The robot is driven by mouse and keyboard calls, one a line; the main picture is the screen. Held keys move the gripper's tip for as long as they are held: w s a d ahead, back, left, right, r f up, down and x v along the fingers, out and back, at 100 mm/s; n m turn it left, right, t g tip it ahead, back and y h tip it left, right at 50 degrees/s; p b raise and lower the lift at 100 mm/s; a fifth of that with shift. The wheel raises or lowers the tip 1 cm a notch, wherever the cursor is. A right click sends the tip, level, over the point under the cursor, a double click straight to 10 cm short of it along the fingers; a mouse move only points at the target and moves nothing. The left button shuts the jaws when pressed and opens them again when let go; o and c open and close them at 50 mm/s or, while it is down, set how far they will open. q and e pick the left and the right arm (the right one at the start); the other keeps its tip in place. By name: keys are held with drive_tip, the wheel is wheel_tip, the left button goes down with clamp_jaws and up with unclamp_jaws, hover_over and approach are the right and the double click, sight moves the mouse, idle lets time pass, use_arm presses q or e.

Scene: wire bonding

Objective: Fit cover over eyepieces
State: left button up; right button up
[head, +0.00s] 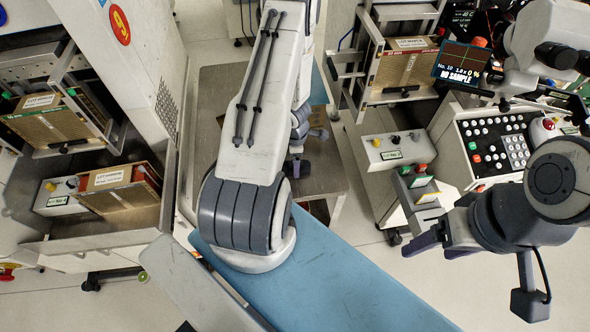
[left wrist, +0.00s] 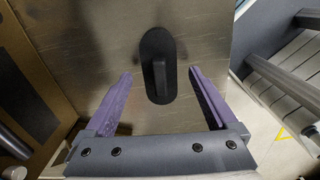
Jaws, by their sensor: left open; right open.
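The cover (left wrist: 157,67), a flat black oval with a raised bar handle, lies on a metal tabletop (left wrist: 205,25) in the left wrist view. My left gripper (left wrist: 160,74) is open, with its two purple fingers apart on either side of the cover. I cannot tell whether they touch the tabletop. In the head view my left arm hides most of that gripper, and I cannot make out the cover. The eyepieces (head: 556,55) are on the white microscope at the upper right. My right gripper (head: 428,247) is open and empty at the lower right, below the button panel.
A button console (head: 492,142) stands below the microscope, with a small monitor (head: 462,63) to its left. A blue strip (head: 340,285) crosses the lower middle. Racks with brown boxes (head: 405,65) stand at the back and left. A cardboard-coloured box edge (left wrist: 30,85) borders the tabletop on the left.

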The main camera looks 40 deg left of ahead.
use_arm(q)
wheel_tip(320, 180, down, 2)
drive_tip(key=shift+f+b, duration=0.1)
drive_tip(key=shift+b, duration=0.5)
drive_tip(key=c, duration=1.4)
drive_tip(key=shift+r, duration=0.2)
